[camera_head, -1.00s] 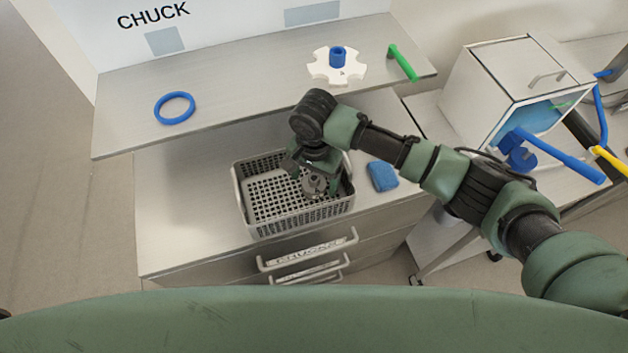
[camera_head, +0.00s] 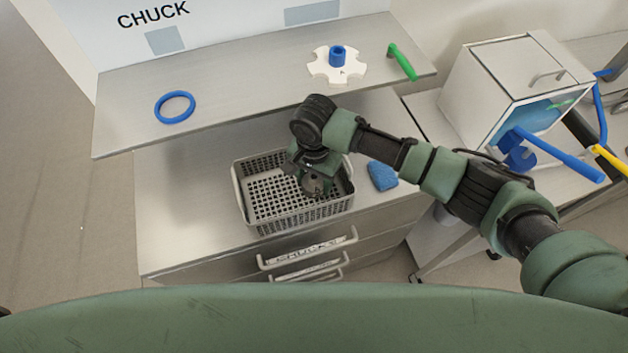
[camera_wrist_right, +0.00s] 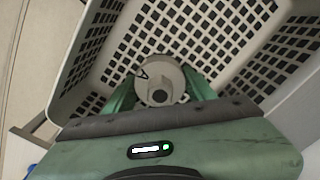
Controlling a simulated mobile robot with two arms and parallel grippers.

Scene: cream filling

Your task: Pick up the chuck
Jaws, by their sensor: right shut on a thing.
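The chuck (camera_wrist_right: 160,78) is a small grey round metal piece with a dark central hole and a letter A mark. In the right wrist view it sits between the two green fingers of my right gripper (camera_wrist_right: 160,92), which is shut on it. In the head view the gripper (camera_head: 314,184) holds the chuck inside the right part of the grey perforated basket (camera_head: 240,190). The gripper partly hides the chuck there. I cannot tell whether the chuck still touches the basket floor. My left gripper is not in view.
The basket stands on a metal counter (camera_head: 180,220) above drawers. A blue sponge (camera_head: 382,175) lies right of it. The shelf above holds a blue ring (camera_head: 175,106), a white notched disc (camera_head: 322,70) and a green handle (camera_head: 402,62). A white cabinet (camera_head: 500,75) stands at right.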

